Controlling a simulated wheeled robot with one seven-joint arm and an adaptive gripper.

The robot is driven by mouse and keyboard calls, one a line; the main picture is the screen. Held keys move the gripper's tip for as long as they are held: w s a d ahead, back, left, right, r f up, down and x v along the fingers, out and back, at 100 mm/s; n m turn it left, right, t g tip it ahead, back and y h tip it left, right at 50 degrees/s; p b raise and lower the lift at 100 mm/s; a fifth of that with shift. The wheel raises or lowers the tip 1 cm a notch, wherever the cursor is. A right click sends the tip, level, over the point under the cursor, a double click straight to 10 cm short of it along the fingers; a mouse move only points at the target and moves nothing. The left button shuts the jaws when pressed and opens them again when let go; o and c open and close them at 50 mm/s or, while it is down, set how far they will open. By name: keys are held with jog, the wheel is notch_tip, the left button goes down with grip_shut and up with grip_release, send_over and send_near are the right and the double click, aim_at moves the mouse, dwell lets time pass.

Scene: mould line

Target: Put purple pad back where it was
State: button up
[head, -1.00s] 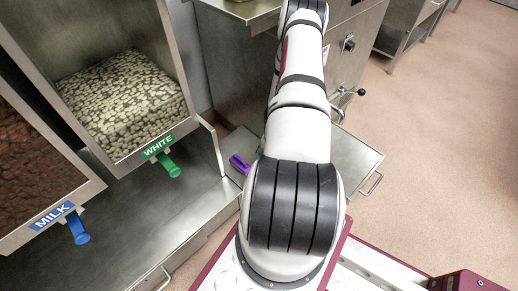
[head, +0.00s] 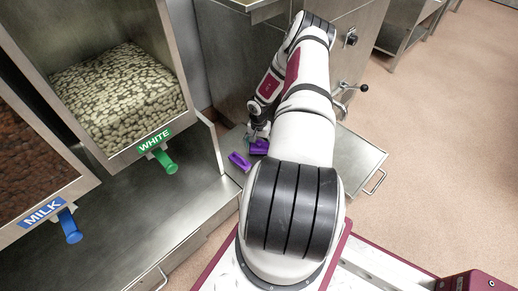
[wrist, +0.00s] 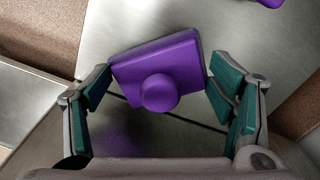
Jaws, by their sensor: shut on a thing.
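The purple pad (wrist: 155,65) is a flat block with a round knob on the side facing the wrist camera. My gripper (wrist: 160,78) is shut on it, with one teal-lined finger at each side. In the head view my gripper (head: 258,133) points down over the metal surface beside the bins, and the pad (head: 259,147) shows just under it. Whether the pad touches the surface I cannot tell. A second purple item (head: 239,161) lies to its left on the metal surface, and a purple edge (wrist: 271,2) shows at the top of the wrist view.
Bins labelled WHITE (head: 154,140) and MILK (head: 42,211) stand at left, with green (head: 166,161) and blue (head: 70,226) handles jutting out. A bin post and a steel cabinet (head: 236,75) flank the gripper. A low metal plate (head: 345,165) extends right, mostly bare.

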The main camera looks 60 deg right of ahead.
aim_at(259, 142)
jog(key=shift+f, duration=0.65)
jog(key=o, duration=1)
jog(key=shift+f, duration=0.1)
notch_tip(259, 142, up, 12)
jog(key=p, duration=0.4)
jog(key=shift+p, duration=0.3)
